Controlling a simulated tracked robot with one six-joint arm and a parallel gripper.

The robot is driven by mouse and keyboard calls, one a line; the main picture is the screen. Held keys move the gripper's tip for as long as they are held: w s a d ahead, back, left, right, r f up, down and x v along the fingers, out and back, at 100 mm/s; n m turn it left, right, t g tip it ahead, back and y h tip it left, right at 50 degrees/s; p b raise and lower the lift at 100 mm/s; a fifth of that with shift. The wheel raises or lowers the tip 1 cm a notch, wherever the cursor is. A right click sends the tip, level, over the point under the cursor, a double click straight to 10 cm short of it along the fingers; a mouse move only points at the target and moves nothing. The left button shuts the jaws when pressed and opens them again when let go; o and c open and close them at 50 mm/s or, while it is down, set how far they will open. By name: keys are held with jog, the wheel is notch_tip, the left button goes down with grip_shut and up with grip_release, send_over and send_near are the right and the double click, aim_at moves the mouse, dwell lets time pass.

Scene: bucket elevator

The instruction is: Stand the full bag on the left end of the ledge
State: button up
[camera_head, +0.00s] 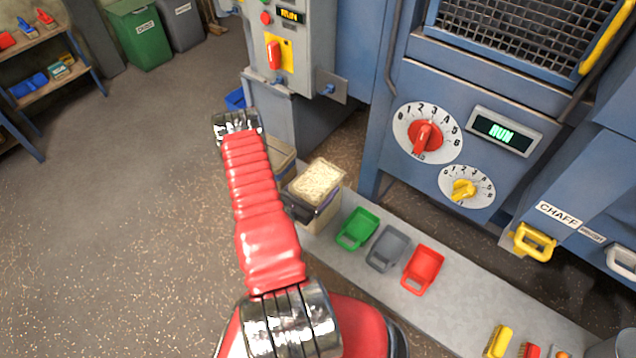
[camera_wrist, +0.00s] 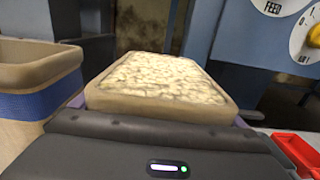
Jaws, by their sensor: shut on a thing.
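The full bag (camera_head: 318,182), tan and filled to the top with pale grain, is upright at the left end of the grey ledge (camera_head: 455,318). Its open top also shows in the wrist view (camera_wrist: 160,85). My black gripper (camera_head: 302,208) is shut on the bag from its near side. In the wrist view, purple finger edges show at both sides of the bag. The bag's base is partly hidden, so I cannot tell whether it touches the ledge.
Another tan container (camera_head: 282,158) with a blue band (camera_wrist: 42,100) stands close left of the bag. Green (camera_head: 357,229), grey (camera_head: 388,248) and red (camera_head: 423,268) scoops lie on the ledge to the right. The blue machine (camera_head: 440,90) rises behind. Open floor lies left.

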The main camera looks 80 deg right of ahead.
jog(key=o, duration=1.8)
jog(key=shift+c, duration=0.2)
jog(key=v, duration=1.2)
jog(key=shift+w, duration=0.1)
